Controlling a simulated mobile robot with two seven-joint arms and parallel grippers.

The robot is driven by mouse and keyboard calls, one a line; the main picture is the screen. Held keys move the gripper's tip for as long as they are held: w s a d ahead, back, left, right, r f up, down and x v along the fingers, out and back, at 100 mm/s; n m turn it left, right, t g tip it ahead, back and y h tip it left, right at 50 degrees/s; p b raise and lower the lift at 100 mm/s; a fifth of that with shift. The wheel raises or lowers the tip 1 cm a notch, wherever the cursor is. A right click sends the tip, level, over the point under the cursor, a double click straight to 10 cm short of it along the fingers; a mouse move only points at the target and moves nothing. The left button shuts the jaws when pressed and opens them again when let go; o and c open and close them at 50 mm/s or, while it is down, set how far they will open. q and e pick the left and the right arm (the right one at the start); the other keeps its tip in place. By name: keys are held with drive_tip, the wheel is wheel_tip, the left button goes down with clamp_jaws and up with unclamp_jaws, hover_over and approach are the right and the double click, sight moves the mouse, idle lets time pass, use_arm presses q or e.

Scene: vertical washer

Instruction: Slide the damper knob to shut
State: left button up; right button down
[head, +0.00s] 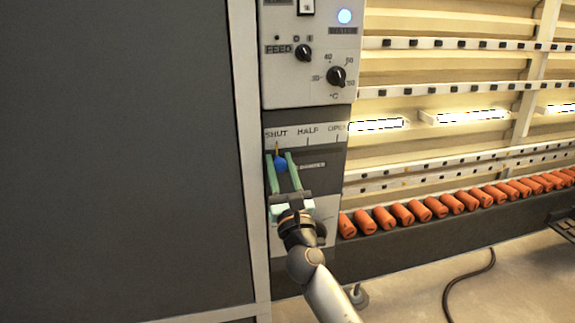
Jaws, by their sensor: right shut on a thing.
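The damper knob (280,163) is a blue ball on the front of the machine, below a white scale strip (308,137) marked SHUT, HALF and OPEN. An orange pointer (277,147) stands above the knob, under the SHUT mark at the left end. My right gripper (280,159) comes up from below, with its two green fingers on either side of the knob, shut on it. The fingers hide part of the knob's sides. My left gripper is not in view.
A control panel (308,88) with a FEED knob (303,53) and a temperature knob (336,76) is above. A dark flat panel (115,150) fills the left. A row of orange rollers (422,210) runs along the lower right. A cable (466,280) lies on the floor.

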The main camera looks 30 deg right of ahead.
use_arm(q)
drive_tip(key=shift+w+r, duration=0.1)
use_arm(e)
drive_tip(key=c, duration=0.5)
unclamp_jaws()
drive_tip(key=shift+a, duration=0.25)
drive_tip(key=shift+c, duration=0.2)
